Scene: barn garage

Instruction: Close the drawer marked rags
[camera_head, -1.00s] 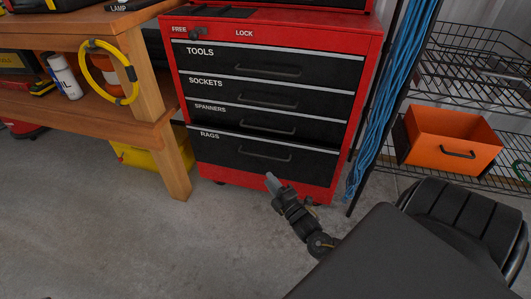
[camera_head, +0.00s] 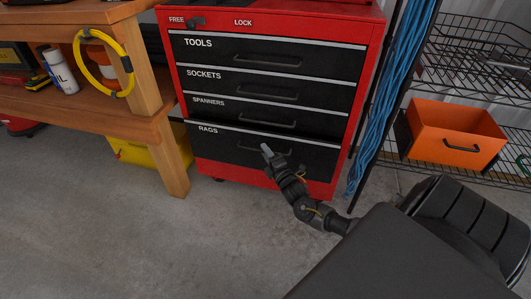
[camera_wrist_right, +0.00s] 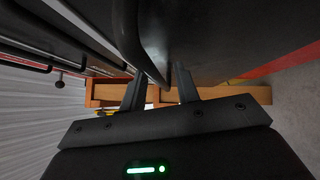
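The drawer marked rags (camera_head: 222,147) is the black bottom drawer of the red tool cabinet. Its front stands slightly out, with a dark gap along its top. My right gripper (camera_head: 267,151) is at the drawer's front, over the handle area and hiding much of the handle. In the right wrist view, my right gripper (camera_wrist_right: 160,80) has its two fingers apart, close to the dark drawer front (camera_wrist_right: 240,35). A dark handle bar (camera_wrist_right: 126,38) runs down toward the space between the fingertips; I cannot tell whether they touch it. My left gripper is not in view.
The red cabinet's (camera_head: 366,60) drawers marked tools, sockets and spanners look shut. A wooden workbench (camera_head: 150,130) with a yellow container (camera_head: 140,153) beneath is at left. Blue cable (camera_head: 395,80) and a wire rack with an orange bin (camera_head: 455,135) are at right. Floor in front is clear.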

